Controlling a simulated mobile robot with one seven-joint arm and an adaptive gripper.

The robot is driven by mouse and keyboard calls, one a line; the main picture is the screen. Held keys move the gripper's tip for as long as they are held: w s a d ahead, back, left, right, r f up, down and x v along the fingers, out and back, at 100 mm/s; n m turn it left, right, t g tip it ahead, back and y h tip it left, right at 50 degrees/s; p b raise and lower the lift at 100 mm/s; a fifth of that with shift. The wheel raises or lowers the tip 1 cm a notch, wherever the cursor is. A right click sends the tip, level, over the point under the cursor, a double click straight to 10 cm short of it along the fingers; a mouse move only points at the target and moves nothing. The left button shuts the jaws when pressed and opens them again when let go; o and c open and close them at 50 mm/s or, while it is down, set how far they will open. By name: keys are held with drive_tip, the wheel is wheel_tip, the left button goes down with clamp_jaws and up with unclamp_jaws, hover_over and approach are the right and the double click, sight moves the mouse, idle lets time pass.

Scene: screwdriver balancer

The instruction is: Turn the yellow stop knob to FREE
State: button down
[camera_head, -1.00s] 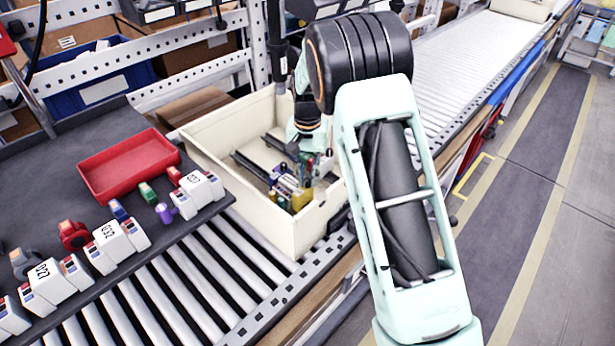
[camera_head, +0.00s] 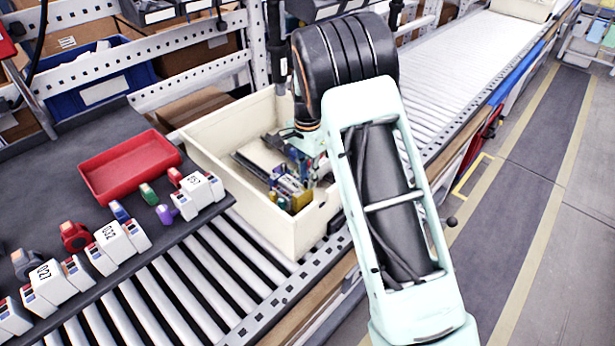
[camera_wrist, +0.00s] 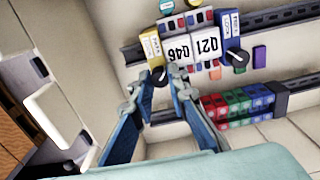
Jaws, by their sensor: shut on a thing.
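In the wrist view a yellow block (camera_wrist: 152,46) with a white label sits on a rail in the tote. A dark knob (camera_wrist: 158,76) is at its lower end. My gripper (camera_wrist: 164,75) reaches up from below, and its two fingertips are closed about this knob. The finger tips hide part of the knob, and I cannot read its setting. In the head view the yellow block (camera_head: 301,201) shows at the front of the device, and my wrist covers most of the fingers.
White modules (camera_wrist: 191,46) and a blue block (camera_wrist: 231,25) with its own dark knob stand right of the yellow block. Red, green and blue terminals (camera_wrist: 238,105) lie below right. The cream tote's walls (camera_head: 270,225) surround the device. A red tray (camera_head: 128,166) lies outside on the left.

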idle(0.4)
drive_tip(key=c, duration=1.8)
unclamp_jaws()
drive_tip(key=shift+c, duration=0.2)
drive_tip(key=shift+r, duration=0.15)
wheel_tip(320, 180, up, 12)
